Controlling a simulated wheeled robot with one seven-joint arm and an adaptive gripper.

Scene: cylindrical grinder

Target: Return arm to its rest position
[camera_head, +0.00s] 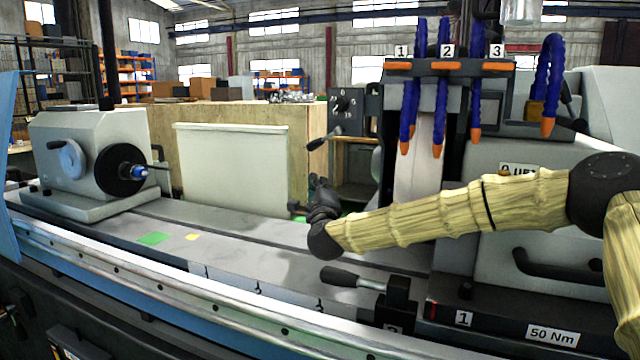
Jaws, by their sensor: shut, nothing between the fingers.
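My arm, in a pale yellow ribbed sleeve (450,212), reaches in from the right edge and stretches left across the front of the grinder. At its end is a black wrist joint (324,240). My gripper (319,184) is the small dark shape above that wrist, pointing up and away from the camera. It is shut and empty, above the grinder's bed (240,229). Its fingers are small and hard to make out. It touches nothing that I can see.
The headstock (85,150) with its black chuck (120,170) stands at the left. Blue coolant hoses (442,90) hang above my forearm. A black-handled lever (345,277) stands below the wrist. A black curved handle (560,272) is below the arm at right.

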